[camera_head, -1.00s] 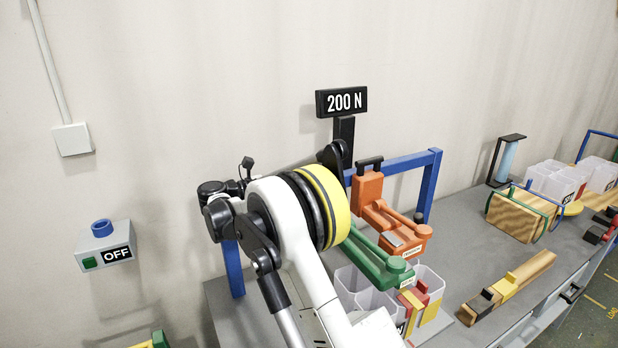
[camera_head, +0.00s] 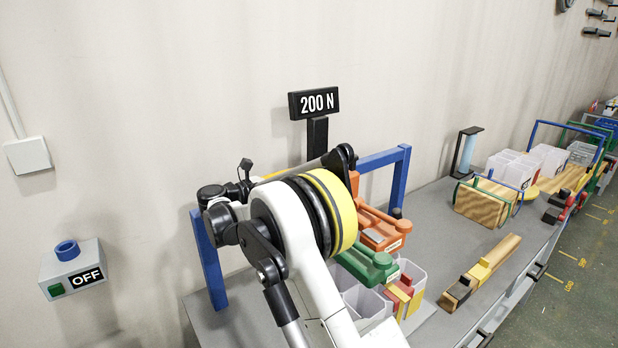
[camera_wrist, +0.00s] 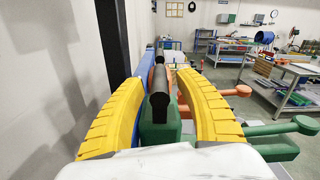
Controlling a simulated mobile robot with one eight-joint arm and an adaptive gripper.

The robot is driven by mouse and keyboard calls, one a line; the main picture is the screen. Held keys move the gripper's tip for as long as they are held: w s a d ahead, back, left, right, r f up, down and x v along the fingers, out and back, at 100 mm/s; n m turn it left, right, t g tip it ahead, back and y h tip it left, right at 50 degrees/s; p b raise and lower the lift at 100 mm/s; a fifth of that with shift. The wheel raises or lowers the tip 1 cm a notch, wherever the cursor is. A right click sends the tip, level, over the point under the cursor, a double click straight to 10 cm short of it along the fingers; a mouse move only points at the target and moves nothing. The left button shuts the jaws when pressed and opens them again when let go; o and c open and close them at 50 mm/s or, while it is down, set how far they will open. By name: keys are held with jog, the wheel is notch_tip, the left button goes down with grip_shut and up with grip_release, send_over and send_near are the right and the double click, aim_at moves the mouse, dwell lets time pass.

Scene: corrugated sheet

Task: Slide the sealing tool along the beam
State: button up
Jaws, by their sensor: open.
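A blue beam on legs (camera_head: 387,159) stands along the back of the grey bench. An orange tool (camera_head: 385,229) and a green tool (camera_head: 372,265) sit side by side in front of it, partly hidden by my arm. Which is the sealing tool I cannot tell. In the wrist view, my gripper (camera_wrist: 162,66) is open, its yellow ribbed fingers on either side of a black handle (camera_wrist: 159,95) above the green tool's body (camera_wrist: 158,130). Whether the fingers touch the handle I cannot tell. My arm hides the gripper in the head view.
Clear bins (camera_head: 365,302) stand at the bench front. A wooden bar (camera_head: 484,270) with yellow and dark blocks lies right of them. A "200 N" display (camera_head: 314,102) stands behind the beam. An "OFF" box (camera_head: 72,268) is on the wall at left. Bare bench (camera_head: 440,215) lies between.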

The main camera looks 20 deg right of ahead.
jog(key=shift+w+d, duration=0.15)
jog(key=shift+d, duration=0.6)
jog(key=shift+w+d, duration=0.15)
jog(key=shift+d, duration=0.55)
grip_shut()
jog(key=shift+w+d, duration=0.1)
jog(key=shift+d, duration=0.5)
jog(key=shift+c, duration=1.5)
grip_release()
jog(key=o, duration=0.3)
jog(key=shift+d, duration=0.15)
jog(key=s+a, duration=0.2)
jog(key=a, duration=1)
jog(key=shift+s, duration=0.15)
